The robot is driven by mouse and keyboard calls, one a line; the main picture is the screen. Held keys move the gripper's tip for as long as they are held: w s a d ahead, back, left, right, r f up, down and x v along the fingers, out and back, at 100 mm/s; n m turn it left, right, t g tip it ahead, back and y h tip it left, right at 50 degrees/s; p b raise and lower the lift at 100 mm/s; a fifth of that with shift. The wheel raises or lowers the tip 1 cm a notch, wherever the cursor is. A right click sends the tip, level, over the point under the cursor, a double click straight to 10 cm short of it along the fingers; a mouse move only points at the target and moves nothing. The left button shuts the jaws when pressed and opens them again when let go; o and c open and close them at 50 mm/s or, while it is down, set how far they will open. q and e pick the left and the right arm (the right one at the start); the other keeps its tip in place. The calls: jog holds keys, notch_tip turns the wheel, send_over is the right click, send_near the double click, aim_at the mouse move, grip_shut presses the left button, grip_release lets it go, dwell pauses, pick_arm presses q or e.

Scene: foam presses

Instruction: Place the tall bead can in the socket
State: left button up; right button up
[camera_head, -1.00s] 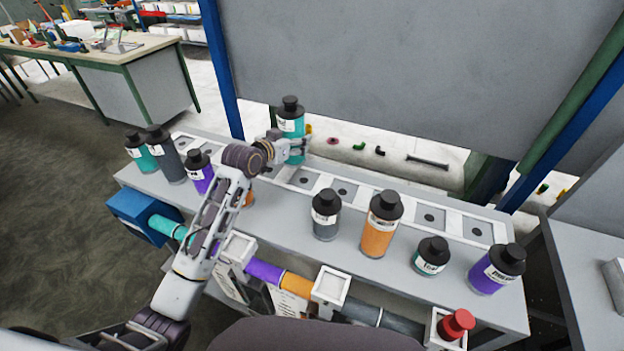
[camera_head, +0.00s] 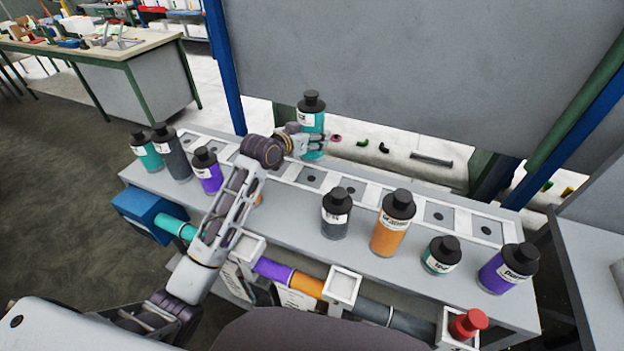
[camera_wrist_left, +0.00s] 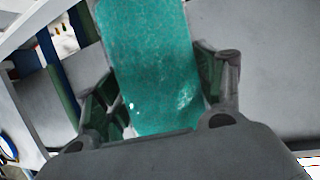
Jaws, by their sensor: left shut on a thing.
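My left gripper (camera_head: 309,146) is shut on a tall teal can (camera_head: 311,120) with a black cap and a white label. The can is held upright over the back edge of the table. Its teal side fills the middle of the left wrist view (camera_wrist_left: 155,65) between the two fingers. A row of white-framed sockets with dark centres (camera_head: 312,181) runs along the back of the table, below and in front of the can. Whether the can's base touches anything cannot be told. My right gripper is not in view.
Left on the table stand teal (camera_head: 148,153), dark grey (camera_head: 175,160) and purple (camera_head: 208,174) cans. Front right stand grey (camera_head: 335,218), orange (camera_head: 391,230), short teal (camera_head: 439,258) and purple (camera_head: 502,273) cans. A large grey panel (camera_head: 400,60) rises behind the table.

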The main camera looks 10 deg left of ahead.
pick_arm(q)
jog(key=shift+f, duration=3.05)
jog(key=shift+f+p, duration=0.35)
jog(key=shift+f, duration=1.5)
jog(key=shift+f, duration=0.15)
jog(key=o, duration=1.3)
jog(key=shift+s, duration=0.1)
